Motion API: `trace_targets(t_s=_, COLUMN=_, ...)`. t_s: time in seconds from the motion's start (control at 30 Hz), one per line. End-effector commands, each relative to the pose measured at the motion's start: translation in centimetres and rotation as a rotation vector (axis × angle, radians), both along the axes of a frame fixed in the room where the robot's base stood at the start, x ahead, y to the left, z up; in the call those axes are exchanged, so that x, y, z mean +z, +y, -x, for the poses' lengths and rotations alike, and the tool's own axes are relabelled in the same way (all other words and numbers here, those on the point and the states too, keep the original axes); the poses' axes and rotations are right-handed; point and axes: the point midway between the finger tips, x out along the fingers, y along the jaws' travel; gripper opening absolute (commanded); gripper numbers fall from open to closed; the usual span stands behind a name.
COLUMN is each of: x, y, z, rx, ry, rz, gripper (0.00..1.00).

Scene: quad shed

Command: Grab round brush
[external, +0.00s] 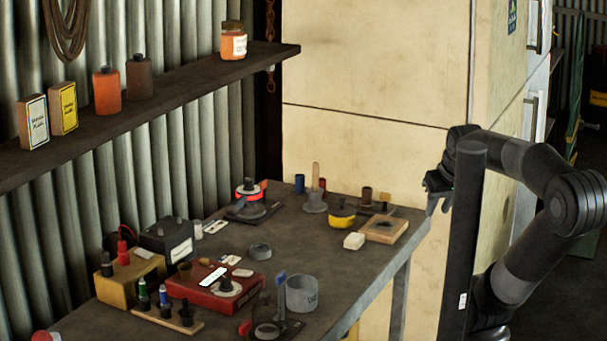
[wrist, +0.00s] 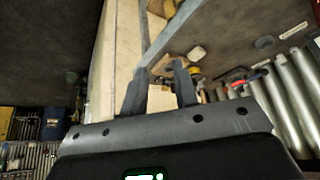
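A round, grey-based object with an upright wooden handle (external: 315,190), which looks like the round brush, stands at the back of the workbench (external: 345,262). I cannot make it out for sure in the wrist view. My gripper (external: 436,192) is raised beyond the bench's right end, well apart from the brush. In the wrist view my gripper (wrist: 158,82) shows two separated fingers with nothing between them, so it is open.
Near the brush are a yellow-and-black pot (external: 341,217), a wooden tray (external: 384,230), a white block (external: 354,241) and a red-and-black tool (external: 249,197). A shelf (external: 180,91) hangs above the left side. A pale cabinet (external: 375,150) stands behind the bench.

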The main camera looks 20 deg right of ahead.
Motion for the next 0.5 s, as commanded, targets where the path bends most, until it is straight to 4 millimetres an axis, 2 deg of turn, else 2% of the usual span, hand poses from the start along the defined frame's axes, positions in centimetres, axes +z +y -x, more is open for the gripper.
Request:
trace_targets(t_s=0.2, x=0.0, y=0.0, z=0.0, rx=0.0, ry=0.0, rz=0.0, gripper=0.43)
trace_targets(t_s=0.4, x=0.06, y=0.01, z=-0.06, rx=0.0, ry=0.0, rz=0.0, gripper=0.43)
trace_targets(t_s=0.5, x=0.61, y=0.07, z=-0.85, rx=0.0, ry=0.002, rz=-0.001, gripper=0.43)
